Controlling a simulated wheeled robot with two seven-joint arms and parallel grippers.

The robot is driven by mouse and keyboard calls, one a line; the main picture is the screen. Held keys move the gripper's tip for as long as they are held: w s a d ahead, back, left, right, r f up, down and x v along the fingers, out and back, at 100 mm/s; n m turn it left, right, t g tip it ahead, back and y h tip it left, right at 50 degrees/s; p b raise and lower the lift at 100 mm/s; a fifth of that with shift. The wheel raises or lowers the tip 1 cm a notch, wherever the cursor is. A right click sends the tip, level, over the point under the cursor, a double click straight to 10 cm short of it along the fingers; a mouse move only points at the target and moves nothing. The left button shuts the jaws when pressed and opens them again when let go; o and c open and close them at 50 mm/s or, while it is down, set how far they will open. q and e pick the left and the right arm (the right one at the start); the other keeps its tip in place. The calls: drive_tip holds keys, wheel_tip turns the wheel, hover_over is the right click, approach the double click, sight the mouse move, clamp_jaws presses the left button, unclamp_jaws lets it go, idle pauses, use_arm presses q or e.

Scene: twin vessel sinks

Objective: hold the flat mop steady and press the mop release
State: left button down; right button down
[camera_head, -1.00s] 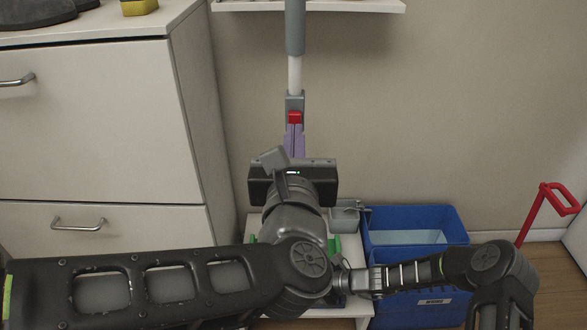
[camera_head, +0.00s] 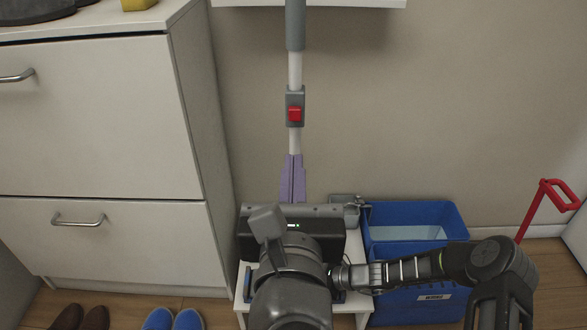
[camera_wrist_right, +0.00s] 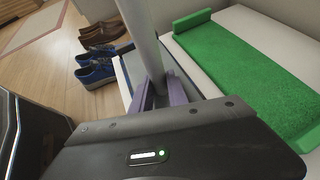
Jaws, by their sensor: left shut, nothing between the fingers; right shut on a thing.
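The flat mop's pole (camera_head: 294,70) stands upright before the wall, with a grey grip (camera_head: 296,28) on its upper part. The red mop release (camera_head: 295,114) sits in a grey collar on it. My left gripper (camera_head: 293,157) is shut and empty, its purple fingertips together just below the collar, in front of the pole. My right gripper (camera_wrist_right: 162,92) is shut on the pole (camera_wrist_right: 140,35) in the right wrist view, one purple finger on each side. In the head view my left arm hides the right gripper and the pole's lower end. I cannot make out the mop head.
A blue bucket (camera_head: 455,222) stands right of a low white stand (camera_head: 240,297). A green pad (camera_wrist_right: 235,75) lies on a white surface. A white drawer cabinet (camera_head: 90,125) is at left, with blue shoes (camera_head: 187,319) before it. A red handle (camera_head: 535,205) rises at right.

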drive_tip(key=c, duration=1.2)
unclamp_jaws()
drive_tip(key=v, duration=1.2)
drive_tip(key=shift+f, duration=0.1)
drive_tip(key=shift+d, duration=0.1)
